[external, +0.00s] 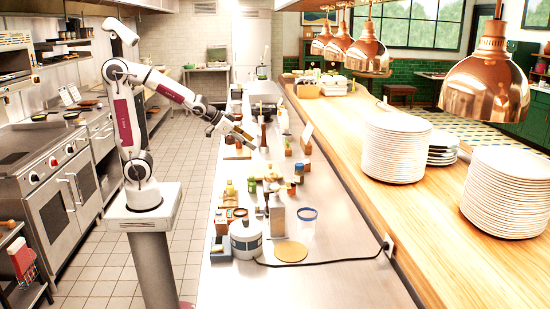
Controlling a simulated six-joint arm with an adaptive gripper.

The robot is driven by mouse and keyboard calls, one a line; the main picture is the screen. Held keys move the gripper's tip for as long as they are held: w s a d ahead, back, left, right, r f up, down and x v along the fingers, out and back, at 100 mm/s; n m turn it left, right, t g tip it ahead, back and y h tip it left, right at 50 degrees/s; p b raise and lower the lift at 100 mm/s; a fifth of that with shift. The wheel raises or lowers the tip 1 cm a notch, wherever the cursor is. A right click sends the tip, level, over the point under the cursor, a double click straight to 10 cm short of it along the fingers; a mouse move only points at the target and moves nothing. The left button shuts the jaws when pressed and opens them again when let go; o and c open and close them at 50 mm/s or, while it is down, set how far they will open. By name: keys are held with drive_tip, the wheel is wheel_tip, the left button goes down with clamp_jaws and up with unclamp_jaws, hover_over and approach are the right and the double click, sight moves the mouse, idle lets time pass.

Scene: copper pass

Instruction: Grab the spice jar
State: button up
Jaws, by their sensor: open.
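Several small jars and bottles stand in a group on the steel counter (345,281). One is a small yellow-green jar (252,185). Another, with a blue and yellow label (299,173), stands at the right of the group. I cannot tell from this view which one is the spice jar. My gripper (250,144) is open above the counter, beyond this group and apart from these two jars. It angles down to the right. Its fingers are small here, and I cannot make out anything between them.
A white pot-like appliance (246,241) with a black cord, a clear container (307,223) and a round tan board (291,252) stand at the near end. A wooden shelf (400,213) with plate stacks (395,146) and copper lamps (487,85) borders the right. The near right counter is mostly clear.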

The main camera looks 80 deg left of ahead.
drive_tip(key=t+h, duration=0.1)
drive_tip(key=t, duration=0.1)
approach(297, 164)
drive_tip(key=shift+w+a+f+m+t+h, duration=0.7)
drive_tip(key=shift+w+a+f+m+h, duration=0.1)
drive_tip(key=shift+w+a+h, duration=0.25)
drive_tip(key=shift+w+d+f+h, duration=0.1)
drive_tip(key=shift+w+f+h, duration=0.2)
drive_tip(key=shift+f, duration=0.2)
drive_tip(key=shift+w, duration=0.1)
drive_tip(key=shift+x, duration=1.2)
drive_tip(key=shift+d, duration=0.1)
